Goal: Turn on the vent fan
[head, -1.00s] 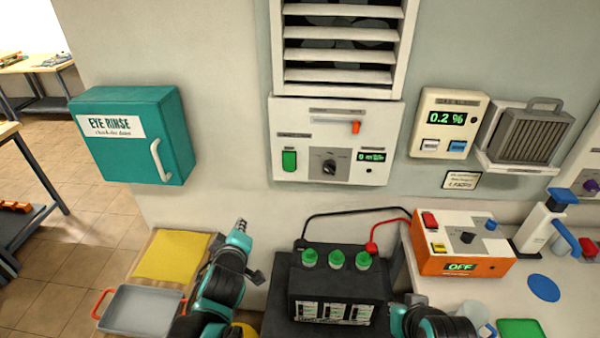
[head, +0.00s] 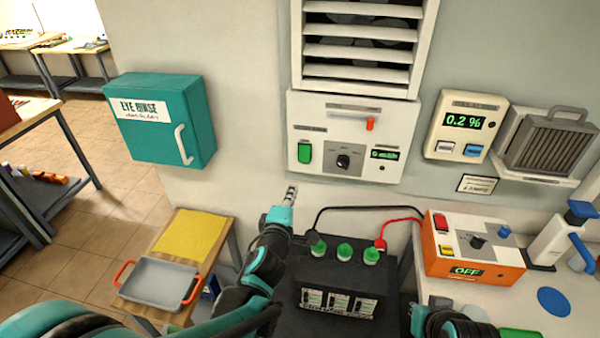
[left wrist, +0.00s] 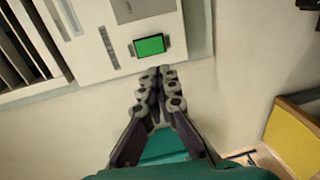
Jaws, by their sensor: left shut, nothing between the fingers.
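The vent fan's white control panel (head: 330,112) is on the wall under the slatted vent (head: 357,56). It has a green button (head: 304,152), a black knob (head: 343,161), an orange-tipped slider (head: 370,124) and a small green display (head: 384,154) whose text is too small to read surely. My left gripper (head: 290,194) is shut and empty, below and slightly left of the green button. In the left wrist view, its fingertips (left wrist: 161,73) point at the green button (left wrist: 150,45), with a small gap showing. My right gripper (head: 414,310) shows only partly at the bottom.
A black battery (head: 342,275) with green caps stands below the panel, with black and red cables to an orange charger (head: 472,260) reading OFF. A teal eye rinse box (head: 160,119) hangs at left. A grey tray (head: 160,281) and yellow cloth (head: 191,234) are at lower left.

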